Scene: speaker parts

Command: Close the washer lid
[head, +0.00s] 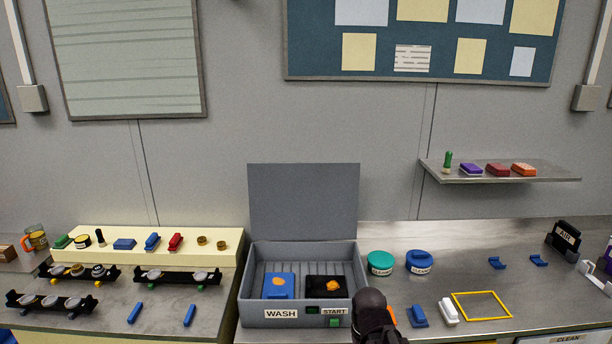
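The washer (346,308) is a grey open-topped box on the steel counter, with a WASH label, a START label and a green button on its front. Its lid (304,200) is a flat grey panel standing upright at the back edge, fully open. Inside, a blue block (279,291) with an orange patch lies at left. A black block (316,284) with an orange patch lies at right. The dark end of my arm, with my gripper (370,301), shows at the washer's front right corner. Its fingers cannot be made out.
Green (380,265) and blue (419,263) round tubs stand right of the washer. A blue piece (417,316), a white piece (448,312) and a yellow frame outline (481,306) lie nearer. A cream riser (150,238) with small parts is at left. A wall shelf (500,176) is at right.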

